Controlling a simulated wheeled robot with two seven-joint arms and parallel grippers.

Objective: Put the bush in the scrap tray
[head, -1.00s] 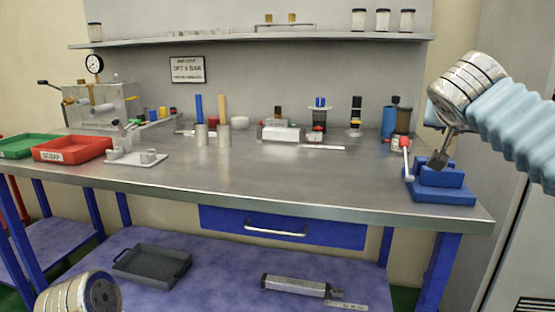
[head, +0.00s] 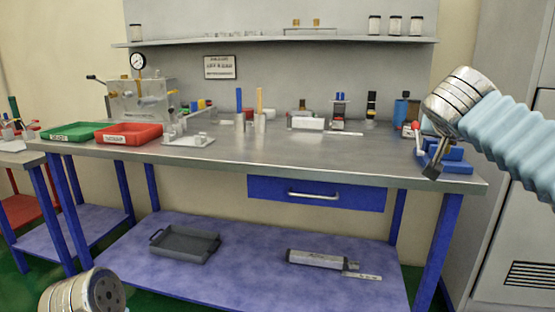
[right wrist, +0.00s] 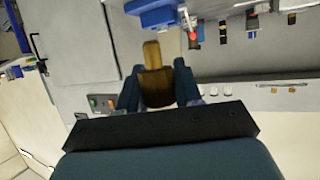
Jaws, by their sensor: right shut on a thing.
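The scrap tray (head: 143,141) is a red open box on the left part of the bench, with a white label on its front wall. It looks empty. My right gripper (head: 432,173) is low at the right end of the bench in the head view, in front of the blue fixture. In the right wrist view its two fingers are shut on the bush (right wrist: 155,88), a brown-gold stepped cylinder. The bush cannot be made out in the head view. Of my left arm only a wrist part shows at the lower left; its fingers are out of frame.
A green tray (head: 72,132) stands left of the red one. A white plate (head: 186,141) with small parts is right of it. A blue fixture (head: 452,166) stands at the bench's right end. A grey tray (head: 184,247) lies on the lower shelf.

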